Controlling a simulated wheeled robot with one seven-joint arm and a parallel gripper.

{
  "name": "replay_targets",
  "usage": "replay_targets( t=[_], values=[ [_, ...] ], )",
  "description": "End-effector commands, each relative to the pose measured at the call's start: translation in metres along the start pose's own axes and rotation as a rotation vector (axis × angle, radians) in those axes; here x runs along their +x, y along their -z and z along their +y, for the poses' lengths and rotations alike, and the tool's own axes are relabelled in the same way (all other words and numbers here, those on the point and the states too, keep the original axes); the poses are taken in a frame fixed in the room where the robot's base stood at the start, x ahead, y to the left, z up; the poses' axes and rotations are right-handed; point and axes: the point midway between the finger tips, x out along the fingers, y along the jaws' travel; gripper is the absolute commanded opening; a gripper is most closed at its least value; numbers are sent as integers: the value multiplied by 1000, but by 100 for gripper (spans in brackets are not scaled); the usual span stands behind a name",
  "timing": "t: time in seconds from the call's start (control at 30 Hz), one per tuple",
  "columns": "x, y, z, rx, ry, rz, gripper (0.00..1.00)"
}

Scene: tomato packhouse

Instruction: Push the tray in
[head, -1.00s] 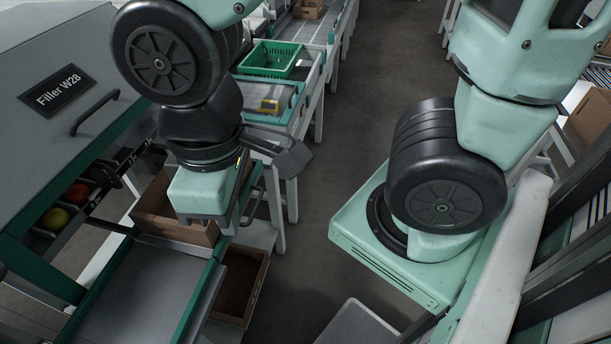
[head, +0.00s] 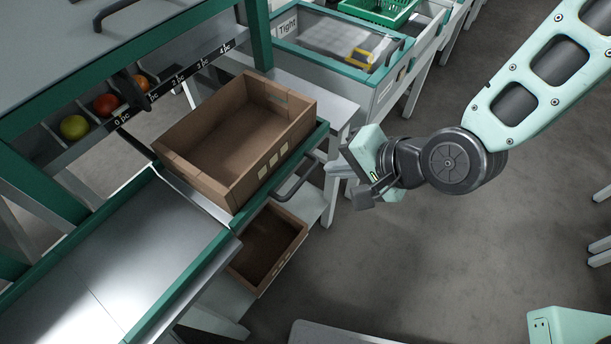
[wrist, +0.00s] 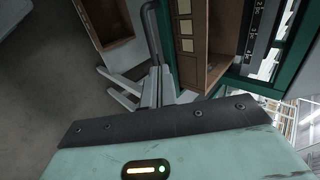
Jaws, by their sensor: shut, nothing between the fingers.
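The tray (head: 318,138) has a green rim and a dark bar handle (head: 296,181) on its right side. It stands out from under the green-framed machine and carries an open, empty-looking brown box (head: 218,180). My gripper (head: 337,170) is right of the handle, its fingers shut and empty, pointing left towards the tray. It looks close to the handle; contact cannot be made out. In the wrist view the fingers (wrist: 158,88) show just below the handle (wrist: 152,35), with the brown box (wrist: 187,45) to their right.
A second brown box (head: 268,248) sits lower on a shelf below the tray. A grey chute (head: 110,265) with green edges lies at the left. Round fruits (head: 75,127) sit in the machine's slots. A bench with a yellow device (head: 362,58) stands behind.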

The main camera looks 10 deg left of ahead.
Motion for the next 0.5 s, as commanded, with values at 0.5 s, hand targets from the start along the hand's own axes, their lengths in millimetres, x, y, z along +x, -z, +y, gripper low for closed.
replay_targets(
  t=[0.5],
  values=[
    [74,-1,-3,35,24,2,0]
  ],
)
